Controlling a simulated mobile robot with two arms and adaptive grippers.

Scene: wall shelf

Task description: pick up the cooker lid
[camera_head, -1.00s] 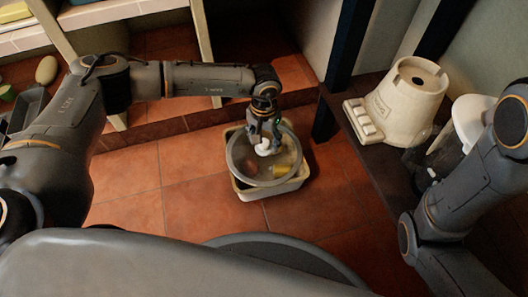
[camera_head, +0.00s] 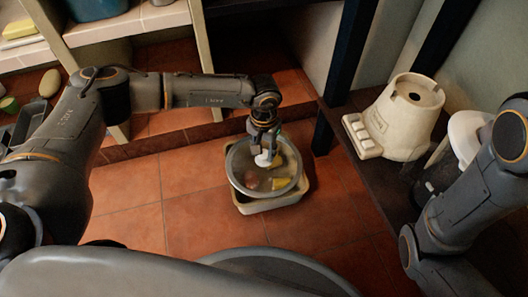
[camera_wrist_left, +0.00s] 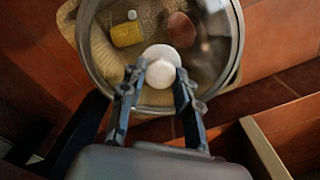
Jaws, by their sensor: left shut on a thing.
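The cooker lid is a round see-through lid (camera_head: 240,180) with a grey rim and a white knob (camera_head: 263,160). It is over a cream-coloured bin (camera_head: 262,207) on the floor, and covers much of the bin's opening. My left gripper (camera_head: 262,151) is above the lid, shut on the white knob. The left wrist view shows the knob (camera_wrist_left: 160,72) between the two fingers. Whether the lid touches the bin or hangs just above it I cannot tell. My right gripper is out of view; only part of the right arm shows.
Through the lid I see a yellow thing (camera_wrist_left: 127,34) and a reddish-brown round thing (camera_wrist_left: 181,29). A cream appliance base (camera_head: 402,120) stands on a dark shelf at the right. A pale shelf unit stands at the back left. Tiled floor (camera_head: 190,205) is free around the bin.

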